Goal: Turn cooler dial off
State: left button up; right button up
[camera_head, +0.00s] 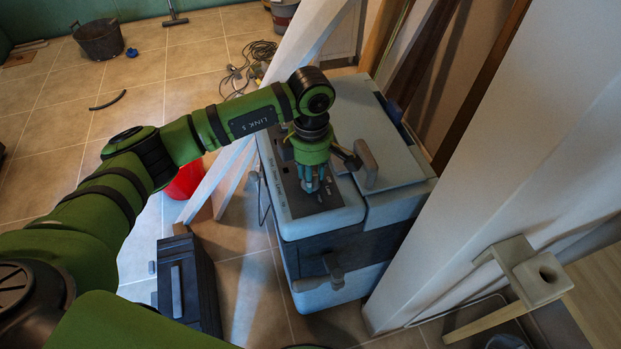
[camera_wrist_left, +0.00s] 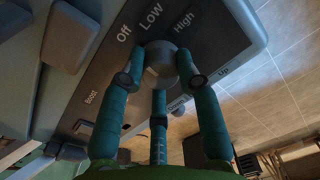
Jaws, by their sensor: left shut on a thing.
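The cooler (camera_head: 300,222) is a blue-grey box with a dark control panel on its top, in the middle of the head view. My left gripper (camera_head: 314,186) points down onto that panel. In the left wrist view, its teal fingers (camera_wrist_left: 160,80) are closed around the round grey dial (camera_wrist_left: 160,60), one on each side and one below. The labels Off, Low and High stand around the dial. I cannot tell which label it points to. In the head view the fingers hide the dial. My right gripper is not in view.
A grey handle (camera_head: 368,166) stands up on the cooler close to the left gripper. A white post (camera_head: 530,150) rises to the right. A dark case (camera_head: 188,283) and a red bucket (camera_head: 186,180) stand to the left. Open tiled floor lies further left.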

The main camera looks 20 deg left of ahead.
pick_arm(q)
jog(key=shift+s+f+n+b, duration=0.15)
jog(key=shift+n+b, duration=0.25)
jog(key=shift+n, duration=0.2)
jog(key=o, duration=1.1)
jog(key=shift+o, duration=0.2)
jog(key=shift+d, duration=0.1)
jog(key=shift+w+r, duration=0.2)
jog(key=shift+r, duration=0.4)
notch_tip(320, 180, up, 11)
